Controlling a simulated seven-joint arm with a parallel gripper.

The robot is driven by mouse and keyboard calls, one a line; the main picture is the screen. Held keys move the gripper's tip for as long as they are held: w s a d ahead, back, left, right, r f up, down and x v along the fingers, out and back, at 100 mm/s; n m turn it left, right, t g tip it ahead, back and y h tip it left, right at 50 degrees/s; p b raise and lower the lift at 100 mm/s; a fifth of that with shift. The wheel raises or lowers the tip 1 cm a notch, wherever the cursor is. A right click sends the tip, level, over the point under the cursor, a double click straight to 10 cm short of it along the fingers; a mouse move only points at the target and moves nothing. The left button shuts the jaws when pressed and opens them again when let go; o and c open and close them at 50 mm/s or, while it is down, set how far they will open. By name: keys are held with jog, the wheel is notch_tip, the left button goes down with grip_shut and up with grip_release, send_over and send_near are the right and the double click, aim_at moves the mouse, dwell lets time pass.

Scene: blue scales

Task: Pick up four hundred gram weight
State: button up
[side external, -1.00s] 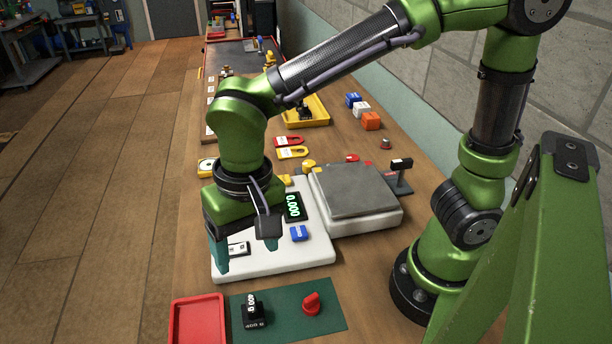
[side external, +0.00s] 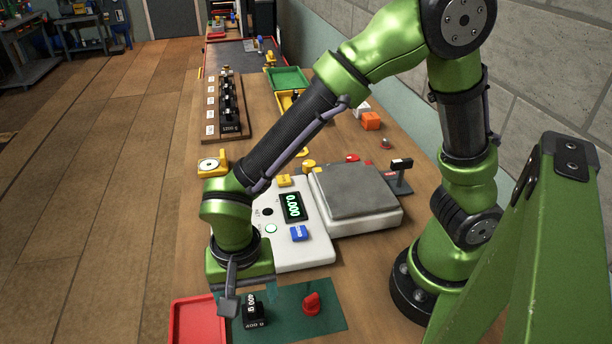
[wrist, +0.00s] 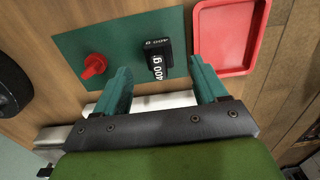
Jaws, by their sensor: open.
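The black weight marked 400 g (side external: 254,310) stands on the green mat (side external: 325,325) near the front of the bench. In the wrist view the weight (wrist: 157,62) is beyond and between my fingertips, apart from both. My gripper (wrist: 157,78) is open and empty, its two teal fingers spread towards the mat. In the side view my gripper is beside and above the weight, and its fingers are mostly hidden behind my wrist.
A rack of black weights (side external: 227,110) stands farther back.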

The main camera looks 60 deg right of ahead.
aim_at(250, 303)
jog(key=shift+w+d+f, duration=0.1)
jog(key=shift+d+f, duration=0.05)
jog(key=shift+f, duration=1.25)
jog(key=shift+d+f, duration=0.1)
jog(key=shift+f, duration=1.25)
jog(key=shift+c, duration=0.5)
jog(key=shift+r, duration=0.1)
grip_shut()
